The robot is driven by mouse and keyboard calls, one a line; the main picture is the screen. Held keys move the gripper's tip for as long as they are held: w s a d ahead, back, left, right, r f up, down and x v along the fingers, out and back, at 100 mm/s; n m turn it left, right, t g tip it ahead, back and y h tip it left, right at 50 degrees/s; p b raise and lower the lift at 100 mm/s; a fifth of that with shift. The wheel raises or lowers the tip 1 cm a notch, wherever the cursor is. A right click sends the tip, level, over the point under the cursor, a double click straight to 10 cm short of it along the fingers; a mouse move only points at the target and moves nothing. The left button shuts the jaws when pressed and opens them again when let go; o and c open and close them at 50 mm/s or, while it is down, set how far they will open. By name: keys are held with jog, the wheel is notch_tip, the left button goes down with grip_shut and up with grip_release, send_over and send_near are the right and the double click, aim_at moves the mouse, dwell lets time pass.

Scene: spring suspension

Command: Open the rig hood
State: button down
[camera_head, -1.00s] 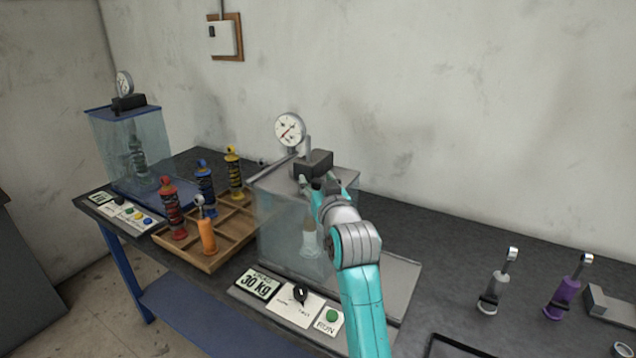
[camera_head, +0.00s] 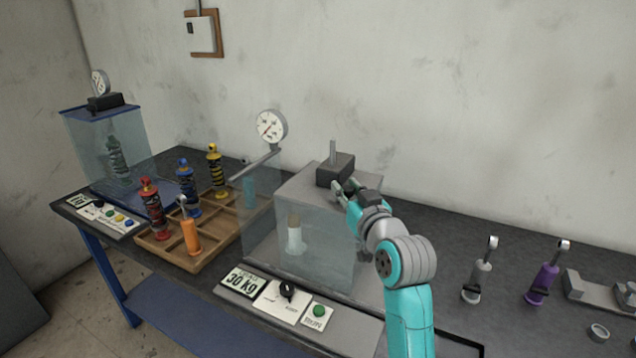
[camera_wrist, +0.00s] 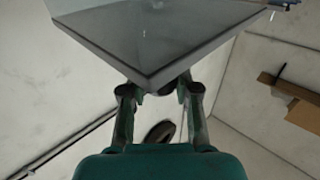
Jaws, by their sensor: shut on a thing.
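The rig hood (camera_head: 290,192) is a clear box with a grey top and a black block (camera_head: 334,171) with a short post on it. It stands over the near rig on the bench, right of the dial gauge. A pale cylindrical part (camera_head: 294,238) shows through its wall. My gripper (camera_head: 344,188) reaches in from the right and is shut at the block on the hood's top. In the wrist view the fingers (camera_wrist: 160,88) close beside a corner of a grey plate (camera_wrist: 150,45); the exact contact is hidden.
The dial gauge (camera_head: 271,126) on its arm stands close left of the hood. A wooden tray (camera_head: 180,262) with coloured shocks is further left. A second rig with a blue-topped hood (camera_head: 100,108) is at far left. A control panel (camera_head: 284,301) lies in front.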

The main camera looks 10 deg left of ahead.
jog(key=s+d, duration=0.3)
jog(key=d, duration=0.4)
jog(key=shift+d, duration=0.35)
jog(key=shift+w, duration=0.1)
jog(key=c, duration=0.8)
grip_release()
jog(key=v, duration=1.2)
